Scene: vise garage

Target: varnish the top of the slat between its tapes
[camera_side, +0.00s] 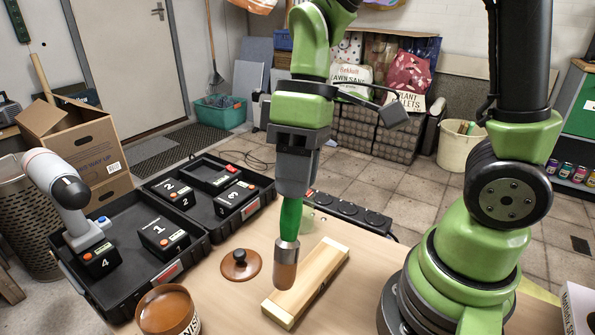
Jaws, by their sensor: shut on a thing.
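My gripper (293,190) is shut on the green handle of a brush (290,220), which hangs almost upright, bristles down. The brush has a metal ferrule and brown bristles (285,277). A pale wooden slat (312,283) lies slantwise on the workbench. The bristles overlap the slat's left edge in the picture; I cannot tell whether they touch it. Yellowish tape shows at the slat's near end (277,314) and at its far end (332,247). A brown varnish pot (167,309) stands open at the front left. Its brown lid (240,266) with a dark knob lies left of the brush.
A black case (150,282) with numbered black blocks, among them block 4 (100,262) and block 1 (163,238), stands at the left. A black power strip (350,213) lies behind the slat. My arm's base stands close to the slat's right.

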